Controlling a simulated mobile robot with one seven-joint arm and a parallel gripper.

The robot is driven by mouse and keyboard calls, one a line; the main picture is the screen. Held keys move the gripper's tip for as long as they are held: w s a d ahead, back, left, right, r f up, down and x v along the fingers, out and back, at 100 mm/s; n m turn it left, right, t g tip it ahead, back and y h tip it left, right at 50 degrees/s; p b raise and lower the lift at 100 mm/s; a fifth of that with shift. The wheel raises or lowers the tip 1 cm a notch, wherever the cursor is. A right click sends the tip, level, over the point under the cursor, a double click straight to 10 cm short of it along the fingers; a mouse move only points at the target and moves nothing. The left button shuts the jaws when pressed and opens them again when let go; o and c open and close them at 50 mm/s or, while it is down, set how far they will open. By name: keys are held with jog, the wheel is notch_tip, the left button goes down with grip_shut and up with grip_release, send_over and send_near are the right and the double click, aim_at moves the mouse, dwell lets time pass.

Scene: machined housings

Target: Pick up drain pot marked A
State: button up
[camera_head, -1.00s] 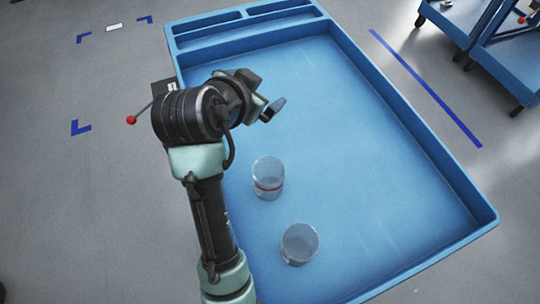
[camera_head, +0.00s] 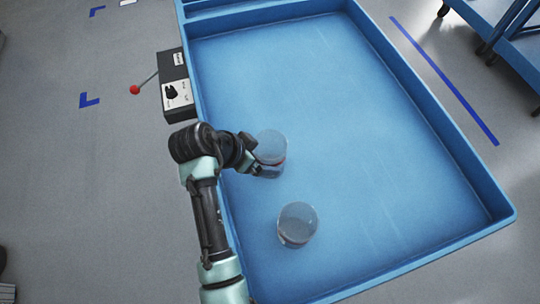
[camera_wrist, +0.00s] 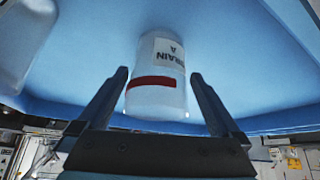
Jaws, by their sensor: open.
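Drain pot A (camera_head: 272,147) is a clear, cylindrical pot standing in the blue tray. In the wrist view, its white label reading "DRAIN A" appears upside down, and a red band (camera_wrist: 152,82) circles it. My gripper (camera_wrist: 160,76) is open, with one finger on each side of the pot's near part in that view; I see no clear contact. In the head view, my gripper (camera_head: 256,168) is low at the pot's left side, its fingertips partly hidden.
A second clear pot (camera_head: 297,224) stands nearer in the blue tray (camera_head: 460,150); a pale translucent shape (camera_wrist: 24,45) shows at the wrist view's upper left. A control box with a red-knobbed lever (camera_head: 175,85) sits at the tray's left edge. The tray's right side is clear.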

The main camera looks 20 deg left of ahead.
aim_at(270, 156)
jog(key=x, duration=0.5)
jog(key=shift+w+d+r, duration=0.1)
jog(key=shift+d, duration=0.05)
jog(key=c, duration=1.1)
